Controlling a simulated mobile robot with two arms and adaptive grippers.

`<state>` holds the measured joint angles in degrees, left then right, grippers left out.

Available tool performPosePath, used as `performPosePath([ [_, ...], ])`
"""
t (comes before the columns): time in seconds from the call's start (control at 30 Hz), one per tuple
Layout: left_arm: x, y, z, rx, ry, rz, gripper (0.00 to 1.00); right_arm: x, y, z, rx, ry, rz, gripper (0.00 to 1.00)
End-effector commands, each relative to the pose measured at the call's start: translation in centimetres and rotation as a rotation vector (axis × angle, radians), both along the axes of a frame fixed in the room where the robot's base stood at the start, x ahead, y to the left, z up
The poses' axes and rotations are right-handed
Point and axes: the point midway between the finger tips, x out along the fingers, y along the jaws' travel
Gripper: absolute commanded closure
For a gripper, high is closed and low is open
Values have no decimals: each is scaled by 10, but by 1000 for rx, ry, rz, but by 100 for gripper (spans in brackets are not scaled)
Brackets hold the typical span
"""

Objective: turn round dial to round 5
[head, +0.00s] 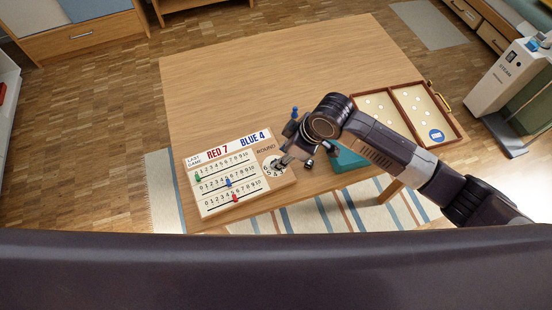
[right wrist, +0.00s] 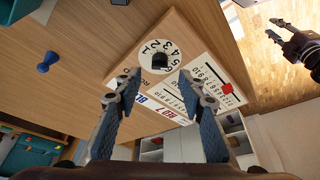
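The scoreboard (head: 226,184) lies near the table's front edge. Its round dial (head: 268,165) is a white numbered disc, partly covered by my right gripper (head: 290,157) in the head view. In the right wrist view the dial (right wrist: 156,55) shows numbers around a black knob (right wrist: 160,61). Which number the knob points to is not clear. My right gripper (right wrist: 158,82) is open and empty, with its fingertips on either side below the knob in the picture, apart from it. My left gripper (right wrist: 275,29) shows at the upper right of that view with its fingers apart.
A blue peg (head: 295,112) stands on the table behind my right gripper. A teal box (head: 348,157) and a wooden tray with pale discs (head: 385,91) lie to the right. The back of the table (head: 260,70) is clear.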

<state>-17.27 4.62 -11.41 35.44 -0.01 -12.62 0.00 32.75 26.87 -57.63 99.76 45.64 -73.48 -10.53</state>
Motion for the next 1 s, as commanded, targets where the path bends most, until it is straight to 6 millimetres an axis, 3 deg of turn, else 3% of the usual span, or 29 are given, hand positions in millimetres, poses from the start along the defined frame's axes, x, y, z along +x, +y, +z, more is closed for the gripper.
performPosePath([
  [0.3, 2, -1, 6, -1, -3, 0, 74, 7, 16, -40, 1, -1, 0, 63],
  [0.67, 3, -1, 6, -1, -4, -1, 74, 8, 18, -47, 0, -2, 0, 63],
  [1.0, 3, -1, 6, -2, -4, -1, 74, 8, 18, -46, 0, -2, -1, 99],
])
